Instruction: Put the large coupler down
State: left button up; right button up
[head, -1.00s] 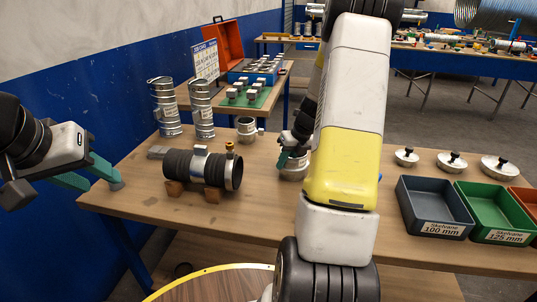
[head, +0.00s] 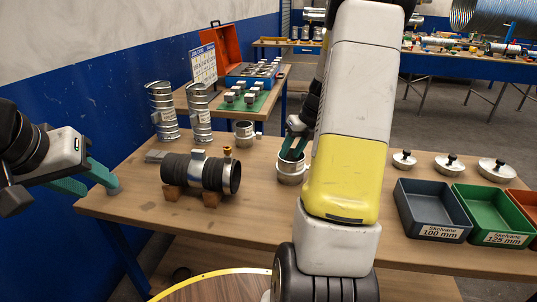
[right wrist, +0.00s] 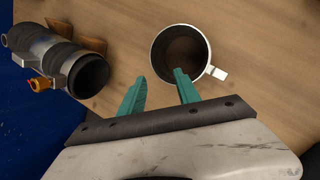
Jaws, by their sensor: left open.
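The large coupler (head: 291,171), a short silver metal ring with an open top, stands upright on the wooden table (head: 262,217). In the right wrist view the coupler (right wrist: 157,58) shows its open mouth and a small tab on its right side. My right gripper (head: 294,148) is open, its teal fingers just above the coupler. In the right wrist view the gripper (right wrist: 159,85) has its fingers apart, and one fingertip overlaps the coupler's near rim; I cannot tell whether it touches. My left gripper (head: 104,180) is open and empty at the table's left edge.
A smaller silver coupler (head: 245,134) stands behind. A black duct with a clamp (head: 199,172) rests on wooden blocks to the left. Two metal ducts (head: 163,112) stand at the back left. Grey (head: 404,208) and green bins and several lids are at the right.

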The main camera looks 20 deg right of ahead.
jog(key=s+a+r+n+t, duration=0.1)
jog(key=s+a+r+n, duration=0.8)
jog(key=a+r+n, duration=0.5)
jog(key=s+a+r+n+t, duration=0.1)
jog(key=s+a+n, duration=0.1)
jog(key=s+n, duration=0.4)
jog(key=s+a+r+n+t, duration=0.1)
jog(key=s+n, duration=0.6)
jog(key=n, duration=0.8)
jog(key=shift+a+r+n+h, duration=0.4)
jog(key=shift+a+r, duration=0.05)
jog(key=shift+a, duration=0.8)
